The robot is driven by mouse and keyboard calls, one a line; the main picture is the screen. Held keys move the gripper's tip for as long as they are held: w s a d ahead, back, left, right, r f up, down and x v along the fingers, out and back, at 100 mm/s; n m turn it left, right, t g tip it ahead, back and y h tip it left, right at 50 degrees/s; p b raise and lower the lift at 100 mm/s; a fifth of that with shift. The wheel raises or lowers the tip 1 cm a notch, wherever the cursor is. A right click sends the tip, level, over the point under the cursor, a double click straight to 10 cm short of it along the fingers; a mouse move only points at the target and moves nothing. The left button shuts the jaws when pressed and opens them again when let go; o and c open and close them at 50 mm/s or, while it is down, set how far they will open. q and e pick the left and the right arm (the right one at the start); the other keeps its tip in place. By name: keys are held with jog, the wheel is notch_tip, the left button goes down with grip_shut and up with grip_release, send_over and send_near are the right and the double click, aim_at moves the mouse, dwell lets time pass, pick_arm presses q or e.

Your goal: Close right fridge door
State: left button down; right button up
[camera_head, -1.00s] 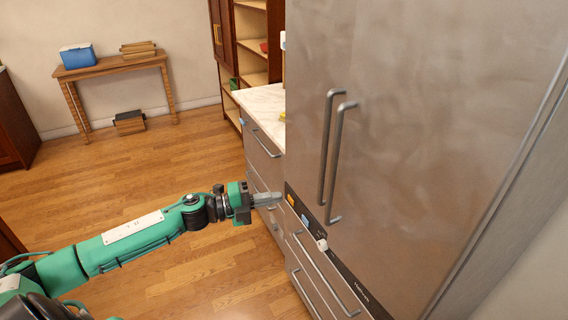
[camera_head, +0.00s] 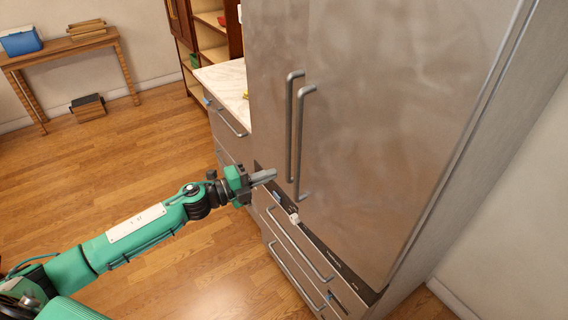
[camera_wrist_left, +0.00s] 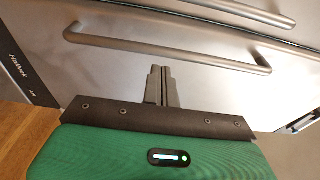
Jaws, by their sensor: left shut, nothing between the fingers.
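The right fridge door (camera_head: 390,130) is a tall brushed-steel panel with a vertical bar handle (camera_head: 302,145). It looks flush or nearly so with the fridge body; a small gap cannot be told. The left door (camera_head: 270,70) has its own handle (camera_head: 290,125) just beside it. My left gripper (camera_head: 268,176) is shut and empty, left of both handles in the head view. In the left wrist view its closed fingers (camera_wrist_left: 160,85) point toward a steel front, just below a bar handle (camera_wrist_left: 170,45). Contact cannot be told. My right gripper is out of view.
Drawers with bar handles (camera_head: 300,250) lie below the doors. A marble counter (camera_head: 225,85) stands left of the fridge, a wooden side table (camera_head: 65,52) farther back. Wooden floor (camera_head: 110,170) is open at left.

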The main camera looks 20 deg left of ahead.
aim_at(308, 158)
pick_arm(q)
jog(key=p+x, duration=0.2)
jog(key=x, duration=0.3)
jog(key=shift+w+d, duration=0.1)
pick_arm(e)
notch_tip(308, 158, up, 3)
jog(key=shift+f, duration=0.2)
pick_arm(q)
jog(key=shift+w+d+m+g+h+b, duration=0.2)
jog(key=shift+w+g+b, duration=0.1)
jog(key=shift+w, duration=0.25)
jog(key=shift+w+d+m+g+h+b, duration=0.15)
jog(key=shift+w+m+h+b, duration=0.1)
jog(key=shift+w, duration=0.25)
jog(key=shift+w+d+m+g+h+b, duration=0.2)
jog(key=shift+w+g+b, duration=0.1)
jog(key=shift+w, duration=0.25)
jog(key=shift+r, duration=0.1)
jog(key=shift+a+r, duration=0.1)
jog(key=shift+r, duration=0.1)
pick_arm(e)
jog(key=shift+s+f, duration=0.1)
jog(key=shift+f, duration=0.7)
